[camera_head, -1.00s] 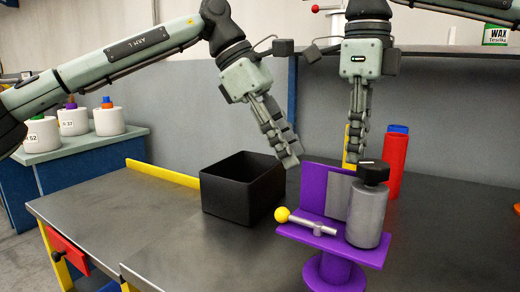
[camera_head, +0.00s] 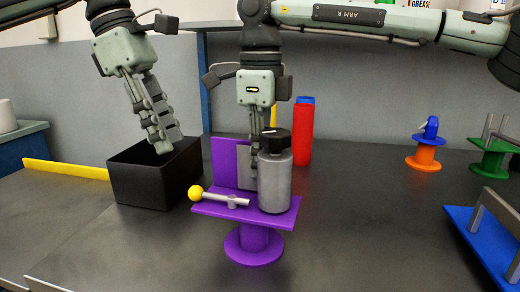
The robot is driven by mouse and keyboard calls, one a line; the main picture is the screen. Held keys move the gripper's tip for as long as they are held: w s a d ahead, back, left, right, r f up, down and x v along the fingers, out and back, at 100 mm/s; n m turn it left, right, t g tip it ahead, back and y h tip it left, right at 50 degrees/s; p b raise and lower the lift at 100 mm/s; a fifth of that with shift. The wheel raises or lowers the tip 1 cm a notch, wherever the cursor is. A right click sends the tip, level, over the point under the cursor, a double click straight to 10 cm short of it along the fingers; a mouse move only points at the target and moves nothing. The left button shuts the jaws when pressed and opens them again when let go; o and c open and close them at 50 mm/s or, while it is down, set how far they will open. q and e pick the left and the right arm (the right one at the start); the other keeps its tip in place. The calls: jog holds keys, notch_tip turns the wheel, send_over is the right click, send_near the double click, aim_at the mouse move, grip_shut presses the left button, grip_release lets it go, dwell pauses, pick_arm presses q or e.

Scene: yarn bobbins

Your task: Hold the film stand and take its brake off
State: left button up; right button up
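The purple film stand (camera_head: 245,208) stands upright on the dark table, with an upright back plate. A grey cylinder with a black knob (camera_head: 275,180) stands on its right side. A lever with a yellow ball (camera_head: 195,193) lies across its front left; I take it for the brake. My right gripper (camera_head: 255,170) points down at the stand, between back plate and cylinder; its fingertips are partly hidden by the cylinder, so grip or contact is unclear. My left gripper (camera_head: 166,144) hangs empty over the black box, left of the stand, seen side-on, its finger gap unclear.
The open black box (camera_head: 140,185) is left of the stand. A red cylinder (camera_head: 303,135) stands behind it. Orange (camera_head: 425,157) and green (camera_head: 490,158) spools and a blue tray (camera_head: 480,250) are at right. Table between stand and tray is clear.

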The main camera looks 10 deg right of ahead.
dwell(0.4)
pick_arm(q)
jog(key=shift+c, duration=0.4)
